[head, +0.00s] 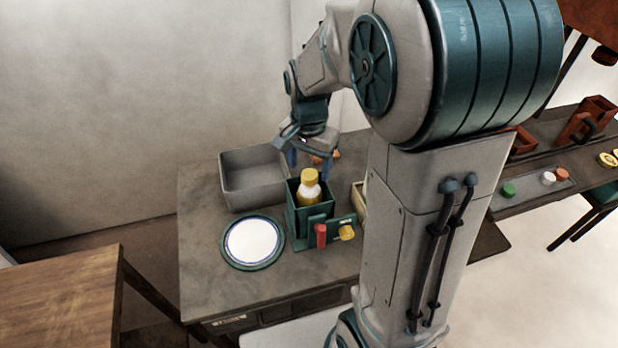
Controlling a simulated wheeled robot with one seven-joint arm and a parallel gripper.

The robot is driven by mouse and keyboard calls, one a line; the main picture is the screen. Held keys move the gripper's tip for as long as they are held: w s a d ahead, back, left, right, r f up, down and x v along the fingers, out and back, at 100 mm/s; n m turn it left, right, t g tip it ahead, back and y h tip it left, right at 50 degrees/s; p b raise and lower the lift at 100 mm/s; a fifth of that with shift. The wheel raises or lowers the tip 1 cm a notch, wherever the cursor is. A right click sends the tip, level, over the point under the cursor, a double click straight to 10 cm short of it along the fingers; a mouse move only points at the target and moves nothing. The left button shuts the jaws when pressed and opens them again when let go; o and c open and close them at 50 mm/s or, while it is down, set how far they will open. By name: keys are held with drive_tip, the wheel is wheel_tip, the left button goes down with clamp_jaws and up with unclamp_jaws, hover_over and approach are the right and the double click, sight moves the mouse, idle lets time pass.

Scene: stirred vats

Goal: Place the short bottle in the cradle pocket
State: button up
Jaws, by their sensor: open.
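A short bottle (309,188) with a yellow cap, a white band and a yellow lower part stands about upright in a dark green square holder (296,222), which looks like the cradle pocket. Its top sticks out above the rim and its base is hidden inside. My gripper (308,160) hangs above and behind the bottle, pointing down. Its jaws are open and it appears clear of the bottle, though the exact gap is hard to tell.
A grey open bin (252,180) stands left of the gripper. A white round plate with a green rim (252,241) lies in front. A red handle (320,235) and a yellow knob (347,232) are at the holder's front. My arm hides the table's right part.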

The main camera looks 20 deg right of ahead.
wheel_tip(320, 180, up, 4)
drive_tip(key=shift+s+r, duration=0.1)
drive_tip(key=shift+r, duration=0.1)
drive_tip(key=s+r+n+t, duration=0.2)
drive_tip(key=s+n+t, duration=0.1)
drive_tip(key=s+n, duration=0.6)
drive_tip(key=s, duration=0.4)
drive_tip(key=shift+s, duration=0.4)
